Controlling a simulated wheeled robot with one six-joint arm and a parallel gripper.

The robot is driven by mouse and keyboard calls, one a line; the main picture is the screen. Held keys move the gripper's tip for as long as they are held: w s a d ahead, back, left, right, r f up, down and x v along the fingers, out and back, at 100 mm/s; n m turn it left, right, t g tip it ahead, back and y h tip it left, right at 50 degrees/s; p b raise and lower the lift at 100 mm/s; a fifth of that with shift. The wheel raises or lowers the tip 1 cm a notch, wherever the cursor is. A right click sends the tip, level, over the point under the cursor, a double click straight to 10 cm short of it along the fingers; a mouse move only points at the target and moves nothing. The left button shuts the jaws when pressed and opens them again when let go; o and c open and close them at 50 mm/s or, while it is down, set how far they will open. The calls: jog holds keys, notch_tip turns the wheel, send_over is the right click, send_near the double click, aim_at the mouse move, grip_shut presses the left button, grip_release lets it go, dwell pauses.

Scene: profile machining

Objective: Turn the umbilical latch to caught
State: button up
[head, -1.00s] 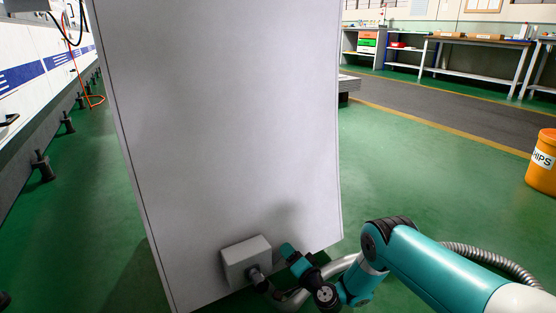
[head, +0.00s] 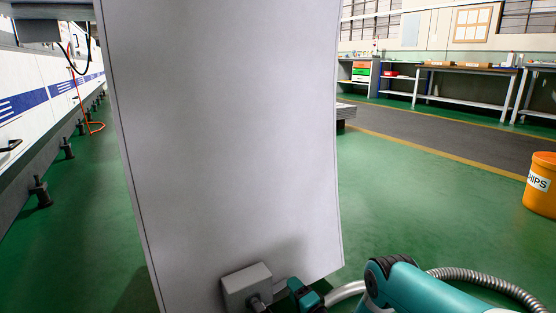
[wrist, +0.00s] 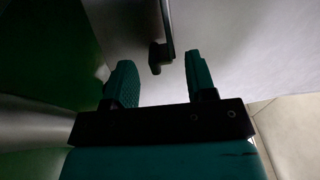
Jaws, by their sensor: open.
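In the wrist view, my gripper (wrist: 160,76) is open, its two teal fingers spread and nothing held between them. A dark lever with a knob-like end (wrist: 158,57), which looks like the latch handle, hangs down from the top just ahead of the gap between the fingertips. It appears apart from both fingers. In the head view, a grey box (head: 246,284) sits low on the pale panel, with a dark round fitting (head: 258,303) partly cut by the bottom edge. Whether the latch is caught cannot be told.
The tall pale panel (head: 225,140) fills the middle of the head view. An orange chips bin (head: 541,185) stands at the right. Workbenches (head: 465,84) line the back. Green floor (head: 430,200) is clear between panel and bin.

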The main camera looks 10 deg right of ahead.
jog(key=p+v, duration=1.6)
jog(key=p, duration=0.1)
jog(key=w+a+r+n+g+y+p, duration=0.2)
jog(key=w+r+n+p, duration=0.1)
jog(key=w+r, duration=0.5)
jog(key=w+a+r+n+g+y+p, duration=0.25)
jog(key=w+r+n+p, duration=0.2)
jog(key=r, duration=0.55)
jog(key=w+a+r+n+g+p, duration=0.2)
jog(key=w+r, duration=0.1)
jog(key=r, duration=0.7)
jog(key=w+a+r+n+g+y+p, duration=0.1)
jog(key=w+a+r+n+g+p, duration=0.1)
jog(key=r, duration=0.9)
jog(key=shift+w+a+p, duration=0.4)
jog(key=shift+a+p, duration=0.25)
jog(key=shift+p, duration=0.2)
jog(key=shift+y, duration=0.25)
